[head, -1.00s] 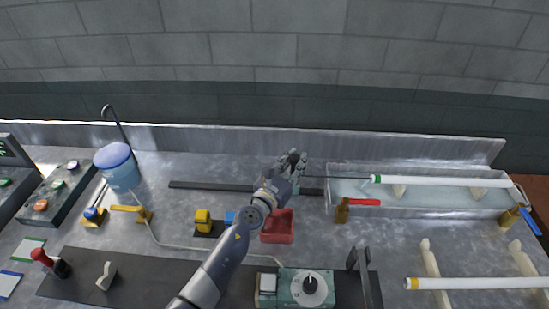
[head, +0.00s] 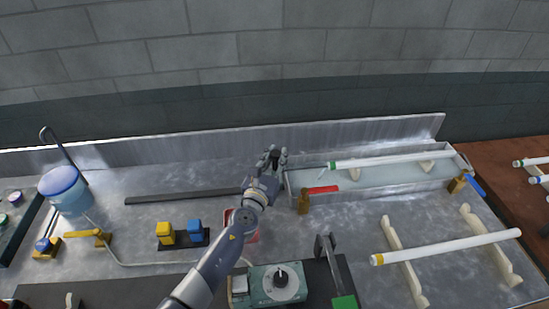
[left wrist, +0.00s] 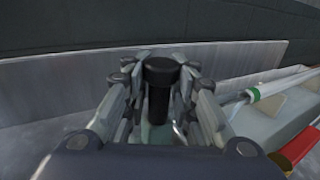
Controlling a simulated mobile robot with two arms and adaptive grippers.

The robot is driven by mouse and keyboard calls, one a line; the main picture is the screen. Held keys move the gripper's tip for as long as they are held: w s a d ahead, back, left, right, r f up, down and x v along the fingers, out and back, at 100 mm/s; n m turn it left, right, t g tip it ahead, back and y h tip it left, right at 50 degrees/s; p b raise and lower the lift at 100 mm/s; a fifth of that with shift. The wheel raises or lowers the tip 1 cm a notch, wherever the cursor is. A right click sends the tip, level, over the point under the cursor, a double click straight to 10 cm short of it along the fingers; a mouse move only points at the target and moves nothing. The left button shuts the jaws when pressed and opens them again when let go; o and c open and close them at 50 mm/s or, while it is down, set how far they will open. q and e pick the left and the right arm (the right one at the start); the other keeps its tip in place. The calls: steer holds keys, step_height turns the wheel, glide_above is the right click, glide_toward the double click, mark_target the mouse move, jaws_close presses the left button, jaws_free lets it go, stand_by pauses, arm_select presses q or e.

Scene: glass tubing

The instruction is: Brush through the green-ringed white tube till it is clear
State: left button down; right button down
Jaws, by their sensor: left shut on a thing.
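The green-ringed white tube (head: 385,160) lies across cream supports in a long clear trough (head: 375,182). Its green ring is at its left end, and the tube also shows in the left wrist view (left wrist: 276,87). A thin dark rod (head: 308,168) runs from the gripper toward the ringed end. I see no bristles and cannot tell how far the rod is inside. My right gripper is not in view.
A brass valve with red lever (head: 304,202) stands before the trough's left end; one with blue lever (head: 458,183) is at its right. A yellow-ringed tube (head: 440,246) rests on cradles in front. A red container (head: 246,228) is partly behind my left arm.

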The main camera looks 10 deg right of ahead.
arm_select(q)
steer(key=c, duration=1.5)
jaws_free()
steer(key=shift+s+d+f, duration=0.1)
steer(key=shift+s+f, duration=0.1)
steer(key=shift+f, duration=0.15)
steer(key=shift+r, duration=0.3)
steer(key=shift+w, duration=0.1)
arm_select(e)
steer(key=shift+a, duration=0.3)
